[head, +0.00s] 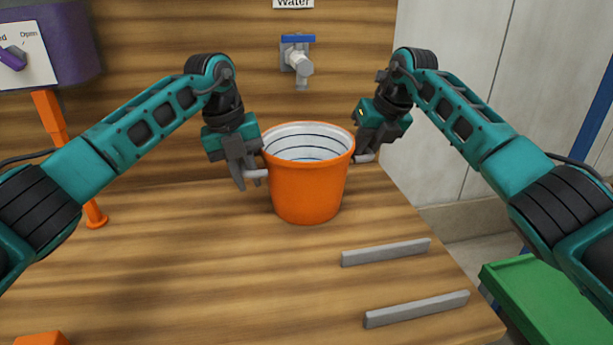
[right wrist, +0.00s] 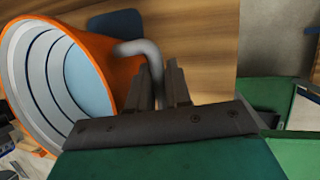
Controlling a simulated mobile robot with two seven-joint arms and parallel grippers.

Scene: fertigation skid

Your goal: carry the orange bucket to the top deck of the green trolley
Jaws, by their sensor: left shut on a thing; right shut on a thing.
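The orange bucket (head: 307,195) is upright on or just above the wooden bench, below the tap; I cannot tell whether it touches. Its inside is pale with dark rings, and light blue shows at the bottom in the right wrist view (right wrist: 110,65). My left gripper (head: 250,180) is shut on the bucket's left grey handle. My right gripper (head: 362,155) is shut on the right grey handle, which also shows between its fingers in the right wrist view (right wrist: 150,62). The green trolley (head: 545,295) is at the lower right, lower than the bench and partly hidden by my right arm.
The wooden bench (head: 180,285) has two grey bars (head: 386,252) at front right. A tap (head: 298,62) with a blue lever sticks out of the wooden back panel. An orange post (head: 60,135) and a purple box (head: 75,45) with an Open label stand at left.

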